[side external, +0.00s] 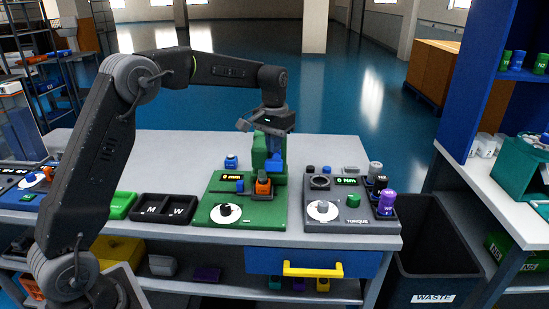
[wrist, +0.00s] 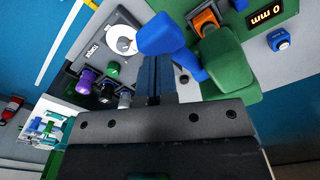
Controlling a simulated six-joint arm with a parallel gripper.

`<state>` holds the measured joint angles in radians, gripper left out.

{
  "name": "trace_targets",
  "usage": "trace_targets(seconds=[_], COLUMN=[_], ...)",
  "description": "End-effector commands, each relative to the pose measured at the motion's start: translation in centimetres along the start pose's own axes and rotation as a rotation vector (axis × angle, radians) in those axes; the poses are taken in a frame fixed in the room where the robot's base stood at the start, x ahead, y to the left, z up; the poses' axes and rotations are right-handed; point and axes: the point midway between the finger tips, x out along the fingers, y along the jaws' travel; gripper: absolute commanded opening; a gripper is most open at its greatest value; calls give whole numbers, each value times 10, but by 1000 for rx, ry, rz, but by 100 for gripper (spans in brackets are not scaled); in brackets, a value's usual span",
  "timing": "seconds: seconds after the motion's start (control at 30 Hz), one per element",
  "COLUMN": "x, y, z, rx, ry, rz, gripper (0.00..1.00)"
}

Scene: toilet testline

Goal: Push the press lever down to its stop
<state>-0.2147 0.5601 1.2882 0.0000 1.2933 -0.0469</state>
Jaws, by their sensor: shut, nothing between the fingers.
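The press stands on a green station (side external: 215,206), with a green column and head (side external: 259,152) that also show in the wrist view (wrist: 228,68). Its blue lever (side external: 274,161) is at the head's right side; in the wrist view its rounded blue knob (wrist: 163,35) is just beyond my fingertips. An orange part (side external: 263,187) sits under the head, and the display (side external: 232,177) reads 0 mm. My gripper (side external: 272,138) is above the lever; in the wrist view its fingers (wrist: 155,62) are closed together and empty. I cannot tell whether they touch the knob.
A grey torque station (side external: 349,215) stands to the right, with purple (side external: 387,201) and dark-capped items at its edge. A small blue item (side external: 231,161) sits behind the press station. A waste bin (side external: 435,250) stands right of the bench.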

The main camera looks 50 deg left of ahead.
Motion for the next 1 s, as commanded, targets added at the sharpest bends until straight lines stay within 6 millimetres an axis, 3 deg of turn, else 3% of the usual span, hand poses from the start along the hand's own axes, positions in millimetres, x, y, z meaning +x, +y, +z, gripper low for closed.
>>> trace_targets(seconds=[0.37,1.0], x=[1,28], y=[0,0], z=[0,0], rx=[0,0], ry=[0,-1], rz=[0,0], gripper=[0,0])
